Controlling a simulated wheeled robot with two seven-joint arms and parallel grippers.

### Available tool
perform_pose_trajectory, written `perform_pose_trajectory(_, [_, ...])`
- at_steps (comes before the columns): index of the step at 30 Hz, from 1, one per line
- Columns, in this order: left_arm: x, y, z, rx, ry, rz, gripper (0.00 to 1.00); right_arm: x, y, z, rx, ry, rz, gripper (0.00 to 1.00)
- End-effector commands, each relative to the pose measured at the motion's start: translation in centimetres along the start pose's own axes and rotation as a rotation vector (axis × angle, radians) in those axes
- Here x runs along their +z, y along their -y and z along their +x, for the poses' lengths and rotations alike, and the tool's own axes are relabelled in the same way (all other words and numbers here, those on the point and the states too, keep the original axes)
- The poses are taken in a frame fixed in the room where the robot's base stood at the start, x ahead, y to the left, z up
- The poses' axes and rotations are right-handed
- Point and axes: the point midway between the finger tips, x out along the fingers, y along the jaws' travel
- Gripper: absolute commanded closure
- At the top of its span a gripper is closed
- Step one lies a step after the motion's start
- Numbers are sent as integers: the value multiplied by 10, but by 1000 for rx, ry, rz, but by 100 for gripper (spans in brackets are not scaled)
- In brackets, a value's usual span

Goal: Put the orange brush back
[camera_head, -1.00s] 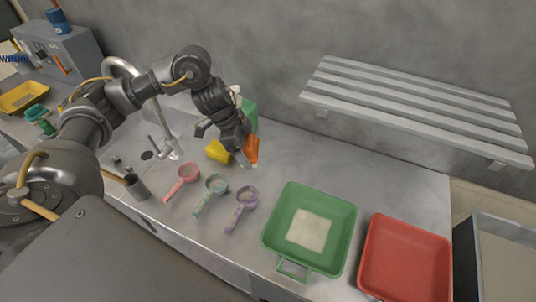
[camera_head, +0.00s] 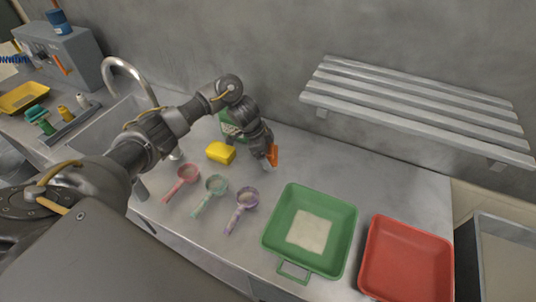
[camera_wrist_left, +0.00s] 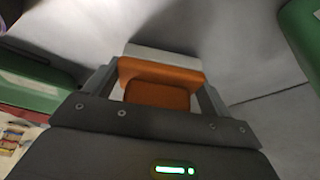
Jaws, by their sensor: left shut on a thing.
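The orange brush (camera_head: 274,156) is between the fingers of my left gripper (camera_head: 267,160), over the grey counter right of the yellow sponge. In the left wrist view the brush's orange body (camera_wrist_left: 160,80) sits between the two fingers, with a pale bristle end beyond it. My left gripper is shut on it. Whether the bristles touch the counter, I cannot tell. My right gripper is out of view.
A green box (camera_head: 232,127) and the yellow sponge (camera_head: 220,153) are beside my left arm. Pink (camera_head: 181,181), teal (camera_head: 211,191) and purple (camera_head: 242,204) scoops lie in front. A green tub (camera_head: 347,223) and red tub (camera_head: 405,260) stand right. A slatted shelf (camera_head: 415,105) hangs above clear counter.

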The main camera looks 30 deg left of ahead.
Motion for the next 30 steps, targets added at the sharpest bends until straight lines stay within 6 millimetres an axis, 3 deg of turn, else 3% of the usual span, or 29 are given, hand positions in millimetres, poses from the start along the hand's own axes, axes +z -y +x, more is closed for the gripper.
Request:
perform_pose_trajectory(14, [4, 0, 8, -1, 0, 0, 38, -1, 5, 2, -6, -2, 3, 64])
perform_pose_trajectory(15, [3, 0, 7, -1, 0, 0, 13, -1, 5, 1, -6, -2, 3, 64])
perform_pose_trajectory(18, [3, 0, 7, -1, 0, 0, 0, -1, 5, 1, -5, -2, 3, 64])
perform_pose_trajectory(26, [2, 1, 5, -2, 0, 0, 0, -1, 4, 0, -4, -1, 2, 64])
perform_pose_trajectory(30, [1, 2, -11, -6, 0, 4, 0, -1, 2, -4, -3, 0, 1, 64])
